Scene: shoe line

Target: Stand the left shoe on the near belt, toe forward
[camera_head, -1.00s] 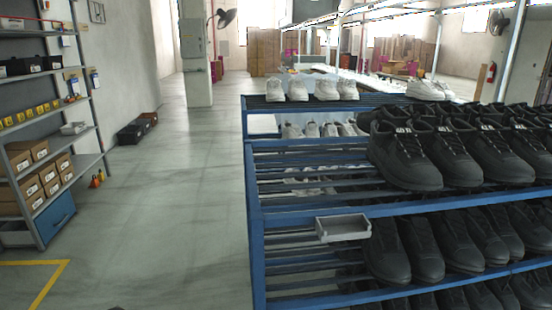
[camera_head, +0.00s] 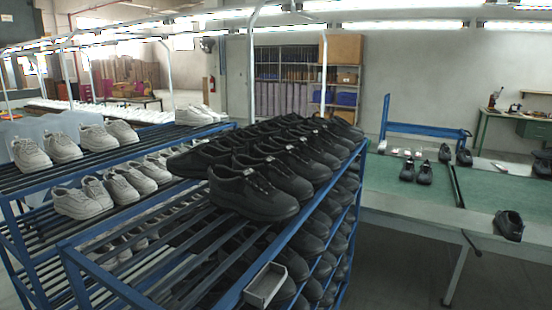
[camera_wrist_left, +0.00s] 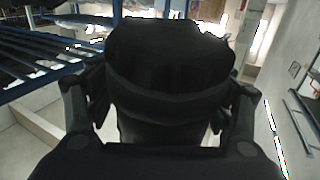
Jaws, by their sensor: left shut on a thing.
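My left gripper (camera_wrist_left: 158,100) is shut on a black shoe (camera_wrist_left: 170,62), which fills the middle of the left wrist view between the two fingers. Which way its toe points is hard to tell. Neither gripper shows in the head view. A long green-topped belt table (camera_head: 395,190) stands at the right of the head view, split by a dark line. A single black shoe (camera_head: 509,225) is on its front side at the right. A pair of black shoes (camera_head: 416,172) stands farther back on the green.
A blue rack (camera_head: 225,287) with rows of black shoes (camera_head: 262,190) and white shoes (camera_head: 80,203) fills the left and centre. A small grey tray (camera_head: 266,285) hangs on its front. A blue frame (camera_head: 425,130) stands behind the belt. Green space is clear left of the single shoe.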

